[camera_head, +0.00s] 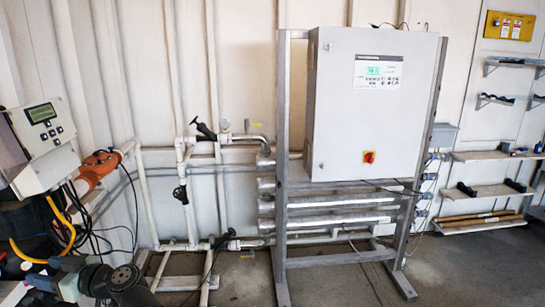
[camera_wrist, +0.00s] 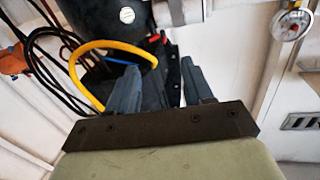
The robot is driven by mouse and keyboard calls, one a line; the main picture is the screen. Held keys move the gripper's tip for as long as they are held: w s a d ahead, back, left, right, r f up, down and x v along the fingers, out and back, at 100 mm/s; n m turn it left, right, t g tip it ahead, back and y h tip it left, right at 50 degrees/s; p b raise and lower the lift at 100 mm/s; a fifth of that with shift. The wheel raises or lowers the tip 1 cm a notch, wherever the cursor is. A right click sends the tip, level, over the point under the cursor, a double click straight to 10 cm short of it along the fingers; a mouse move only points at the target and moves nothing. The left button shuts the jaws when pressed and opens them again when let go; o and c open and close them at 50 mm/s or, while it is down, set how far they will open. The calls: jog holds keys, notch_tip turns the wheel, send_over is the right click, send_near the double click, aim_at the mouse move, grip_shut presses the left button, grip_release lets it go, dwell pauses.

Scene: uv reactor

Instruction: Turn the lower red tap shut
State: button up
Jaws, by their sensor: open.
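No tap with a clearly red handle shows. In the head view, a lower tap (camera_head: 225,238) with a dark handle sits on the low horizontal pipe, left of the steel frame. An upper dark-handled tap (camera_head: 205,130) sits on the upper pipe, and another dark fitting (camera_head: 180,194) is on the vertical pipe between them. In the wrist view, my gripper (camera_wrist: 158,66) has its two blue-grey fingers apart, with nothing held between them. No tap can be made out near the fingers.
At left are a control box (camera_head: 42,125), an orange fitting (camera_head: 100,163) and loose cables. A gauge (camera_wrist: 292,22) shows in the wrist view. Floor at front centre is mostly clear.

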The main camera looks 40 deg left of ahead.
jog(key=w+d+f+m+t+h, duration=0.1)
jog(key=d+f+m+t+h, duration=0.2)
jog(key=d+f, duration=0.5)
jog(key=w+d+f+m+t+h, duration=0.1)
jog(key=d+f+m+h, duration=0.3)
jog(key=f, duration=0.7)
jog(key=w+d+f+m+t+h, duration=0.4)
jog(key=w+d+f+m+h, duration=0.3)
jog(key=w+d+f, duration=2.1)
jog(key=w+d+f+m+h, duration=0.1)
jog(key=d+f, duration=0.3)
jog(key=d, duration=0.4)
jog(key=d+f+m+g+h, duration=0.1)
jog(key=d+f, duration=0.2)
jog(key=d, duration=0.5)
jog(key=w+d+f+h, duration=0.1)
jog(key=d+f, duration=0.3)
jog(key=d, duration=0.4)
jog(key=s+d+f+m+g, duration=0.1)
jog(key=s+d+f+m, duration=0.1)
jog(key=d, duration=0.5)
jog(key=s+d+f+m+g+y, duration=0.1)
jog(key=s+d+f+m, duration=0.2)
jog(key=d, duration=0.5)
jog(key=s+d+f+m+g+y, duration=0.1)
jog(key=s+d+f+m+g, duration=0.1)
jog(key=d, duration=0.5)
jog(key=shift+s+d+f+m, duration=0.4)
jog(key=shift+s+m, duration=0.1)
jog(key=shift+s, duration=0.85)
